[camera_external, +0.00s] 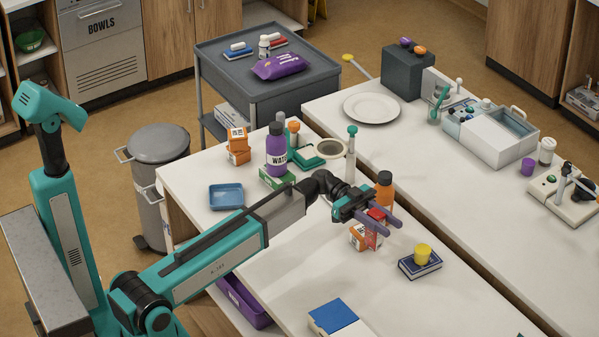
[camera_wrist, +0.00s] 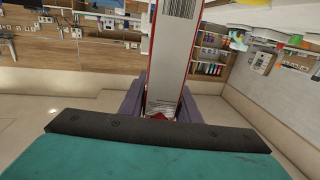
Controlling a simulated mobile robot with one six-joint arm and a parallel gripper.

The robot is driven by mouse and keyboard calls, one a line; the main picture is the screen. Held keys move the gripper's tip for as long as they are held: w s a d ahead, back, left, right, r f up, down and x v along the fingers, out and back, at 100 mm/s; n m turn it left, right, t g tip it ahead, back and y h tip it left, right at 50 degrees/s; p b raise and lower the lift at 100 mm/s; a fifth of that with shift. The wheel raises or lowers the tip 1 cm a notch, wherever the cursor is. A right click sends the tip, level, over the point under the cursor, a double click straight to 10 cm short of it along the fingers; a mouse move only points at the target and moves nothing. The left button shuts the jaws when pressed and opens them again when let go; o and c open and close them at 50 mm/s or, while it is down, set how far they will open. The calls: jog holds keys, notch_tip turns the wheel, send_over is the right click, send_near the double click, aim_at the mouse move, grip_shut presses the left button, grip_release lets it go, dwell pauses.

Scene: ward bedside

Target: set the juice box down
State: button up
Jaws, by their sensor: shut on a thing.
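The juice box (camera_external: 375,228) is red with a pale side, and is partly covered by my gripper's fingers. My gripper (camera_external: 386,222) is shut on it, over the near white table. In the wrist view the juice box (camera_wrist: 178,45) shows a pale side with red edges and a barcode, standing out between my purple fingers (camera_wrist: 163,103). Its lower end shows red between them. I cannot tell whether the box touches the tabletop.
An orange-and-white carton (camera_external: 357,237) is just left of the juice box, and an orange bottle (camera_external: 385,188) stands close behind. A dark blue book (camera_external: 420,262) with a yellow cup (camera_external: 422,252) lies to the right.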

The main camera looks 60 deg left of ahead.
jog(key=s+a+n+t+y+b, duration=0.35)
jog(key=a+n+t+b, duration=0.2)
jog(key=a, duration=1.05)
jog(key=s+a+n+t+y+b, duration=0.35)
jog(key=a+t+b, duration=0.3)
jog(key=a, duration=0.95)
jog(key=s+a+f+n+t+y+b, duration=0.1)
jog(key=s+a+y+b, duration=0.4)
jog(key=s+a, duration=0.6)
jog(key=s+a+f+n+t+y+b, duration=0.2)
jog(key=s+a+f+n+y+b, duration=0.2)
jog(key=s+a+b, duration=0.4)
jog(key=s+a+n+y, duration=0.1)
jog(key=s+a+n, duration=0.1)
jog(key=a, duration=0.4)
jog(key=shift+s+y, duration=0.4)
jog(key=shift+s, duration=0.1)
jog(key=shift+w+a, duration=0.1)
jog(key=shift+a, duration=0.05)
jog(key=w+a+p, duration=0.2)
jog(key=p, duration=0.4)
jog(key=shift+w+a+p, duration=0.25)
jog(key=shift+a+p, duration=0.05)
jog(key=shift+p, duration=0.1)
jog(key=w+a+p, duration=0.1)
jog(key=p, duration=0.5)
